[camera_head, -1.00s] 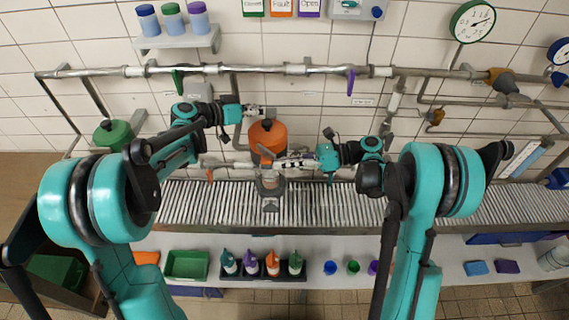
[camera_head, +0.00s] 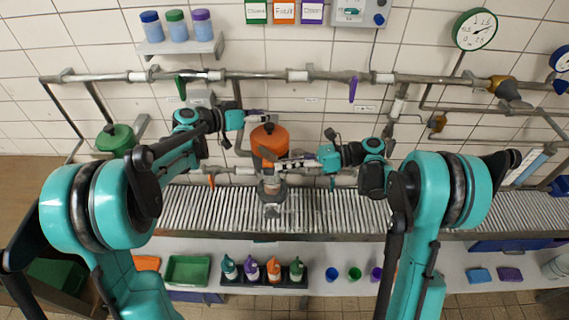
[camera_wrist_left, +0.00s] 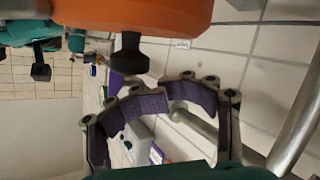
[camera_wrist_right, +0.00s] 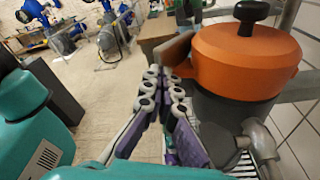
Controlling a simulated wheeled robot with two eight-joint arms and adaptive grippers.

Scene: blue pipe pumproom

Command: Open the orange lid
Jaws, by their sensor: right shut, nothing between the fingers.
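The orange lid (camera_head: 270,140) sits level on a grey pot in front of the tiled wall, a black knob on top. The lid fills the top of the left wrist view (camera_wrist_left: 140,14), with its knob (camera_wrist_left: 130,52) pointing down there. My left gripper (camera_head: 262,117) is open behind the knob at the lid's top; its purple-padded fingers (camera_wrist_left: 164,92) are apart, and I see nothing held. My right gripper (camera_head: 278,163) is shut and empty at the lid's front right, below the rim. In the right wrist view its closed fingers (camera_wrist_right: 165,78) are beside a brownish lug at the lid's side (camera_wrist_right: 245,62).
Pipes (camera_head: 330,76) run along the wall above and behind the pot. A roller conveyor (camera_head: 330,210) lies in front of it. A green lid (camera_head: 116,139) stands at the left. Bottles in a black tray (camera_head: 264,277) stand on the front ledge.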

